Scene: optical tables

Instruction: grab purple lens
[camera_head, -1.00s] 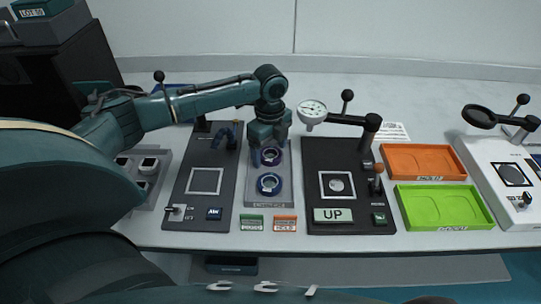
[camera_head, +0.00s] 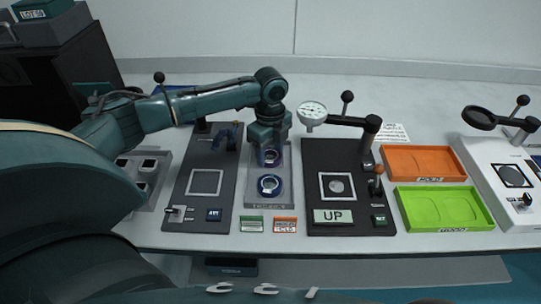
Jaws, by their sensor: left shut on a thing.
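The purple lens (camera_head: 271,156) is a small dark purple ring with a pale centre at the back of a grey holder plate (camera_head: 268,200). A second ring, blue (camera_head: 269,185), sits in the holder in front of it. My left gripper (camera_head: 269,158) points down over the back ring, with its fingers at the ring's edges, shut on it. Its fingers hide part of the ring, and I cannot tell if it is clear of the holder. My right gripper is not in view.
A black panel (camera_head: 191,210) with a square frame lies left of the holder. A dial-gauge station (camera_head: 350,225) reading UP stands to the right. Orange (camera_head: 423,150) and green (camera_head: 478,222) trays lie farther right. The bench front strip is mostly clear.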

